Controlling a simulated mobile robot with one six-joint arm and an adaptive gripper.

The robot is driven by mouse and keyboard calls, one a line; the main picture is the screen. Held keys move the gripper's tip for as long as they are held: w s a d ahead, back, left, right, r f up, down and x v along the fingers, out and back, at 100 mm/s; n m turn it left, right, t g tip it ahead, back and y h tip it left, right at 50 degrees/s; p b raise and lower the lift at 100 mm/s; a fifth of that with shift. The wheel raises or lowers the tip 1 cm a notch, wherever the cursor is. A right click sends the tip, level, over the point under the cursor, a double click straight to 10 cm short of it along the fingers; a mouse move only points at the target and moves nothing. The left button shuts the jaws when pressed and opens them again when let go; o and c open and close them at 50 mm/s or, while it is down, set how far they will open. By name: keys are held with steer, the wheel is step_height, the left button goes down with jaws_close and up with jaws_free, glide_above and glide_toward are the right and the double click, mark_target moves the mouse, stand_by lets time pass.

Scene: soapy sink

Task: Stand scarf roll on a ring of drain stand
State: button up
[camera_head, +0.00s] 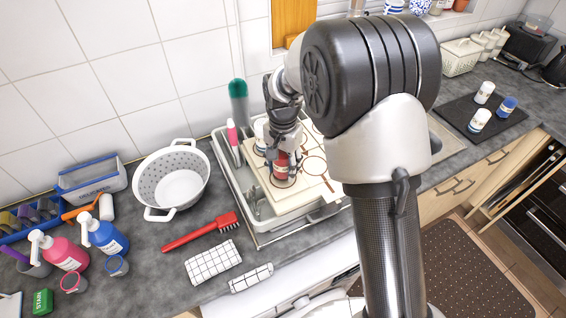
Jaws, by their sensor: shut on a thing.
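My gripper (282,155) points down over the cream drain stand (285,206) and is shut on a small red roll with a pale band, the likely scarf roll (281,171). The roll is upright, low over the stand's top. I cannot tell whether it touches the surface. Dark ring outlines mark the stand; one ring (315,166) to the right of the roll is empty. A whitish roll (260,132) stands behind the gripper on the left. My arm hides the stand's right part.
A white colander (171,177), red brush (202,232) and checkered cloth (213,262) lie to the left.

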steer(key=shift+f+b, duration=0.35)
steer(key=shift+f, duration=0.25)
stand_by(0.4)
steer(key=o, duration=1.3)
steer(key=shift+r+p, duration=4.65)
steer(key=shift+r, duration=1.85)
